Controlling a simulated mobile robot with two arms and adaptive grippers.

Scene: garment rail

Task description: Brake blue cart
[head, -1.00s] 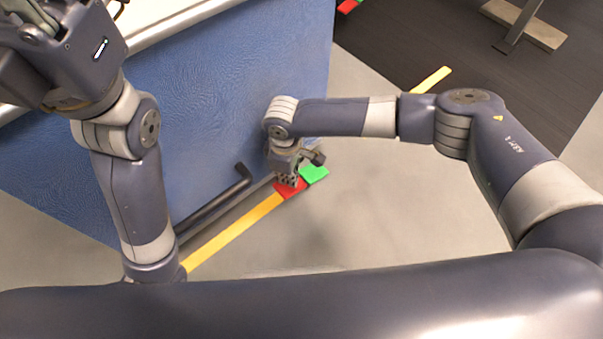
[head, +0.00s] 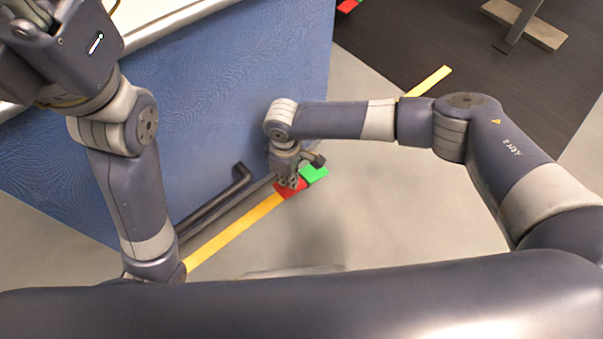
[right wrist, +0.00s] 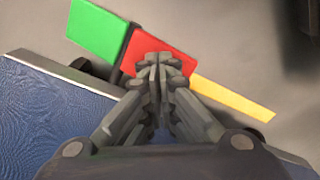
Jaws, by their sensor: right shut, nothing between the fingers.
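The blue cart (head: 225,100) fills the middle left of the head view, and its blue side also shows in the right wrist view (right wrist: 45,120). At its lower edge are a red pedal (head: 279,193) and a green pedal (head: 314,174), side by side; the red one (right wrist: 140,46) and green one (right wrist: 98,29) also show in the right wrist view. My right gripper (head: 289,183) points down and is shut and empty, with its fingertips over the red pedal. I cannot tell whether they touch it.
A yellow strip (head: 235,232) runs from the red pedal along the cart's lower side, beside a dark bar (head: 215,196). Another yellow piece (head: 429,81) lies farther back. A stand with a wooden foot (head: 525,24) is at the upper right. The grey floor (head: 400,215) in front is clear.

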